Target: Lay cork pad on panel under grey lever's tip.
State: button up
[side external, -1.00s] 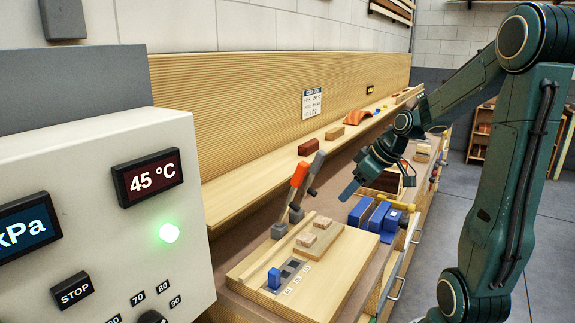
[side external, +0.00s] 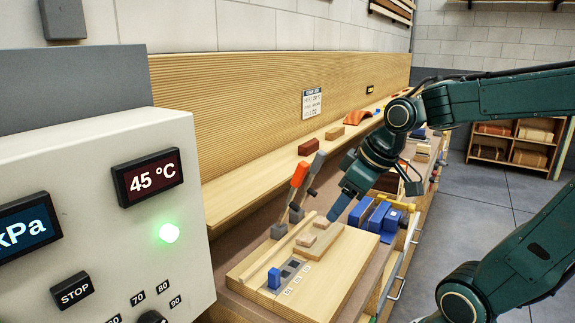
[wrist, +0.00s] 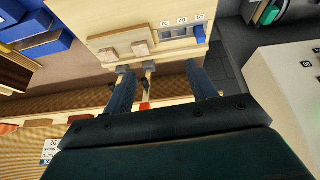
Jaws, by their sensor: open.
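Two light cork-coloured pads, one (side external: 305,240) nearer the camera and one (side external: 321,222) farther, lie on the wooden panel (side external: 347,243). In the wrist view they show as a left pad (wrist: 108,55) and a right pad (wrist: 139,47). Behind the panel stand an orange-handled lever (side external: 300,174) and a grey lever (side external: 317,163), both tilted up. My gripper (side external: 338,211) is above the panel's far end, its fingers pointing down toward the pads. In the wrist view its fingers (wrist: 160,84) are apart with no pad between them. The levers' tips are hard to make out.
A blue block (side external: 274,278) stands by grey squares on the near board. Blue boxes (side external: 371,215) sit right of the panel. A shelf with blocks (side external: 311,147) runs along the slatted back wall. The control box (side external: 110,220) fills the left foreground.

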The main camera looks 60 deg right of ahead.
jog(key=s+a+r, duration=0.1)
jog(key=s+a, duration=0.4)
jog(key=s, duration=0.1)
jog(key=shift+s+a, duration=0.4)
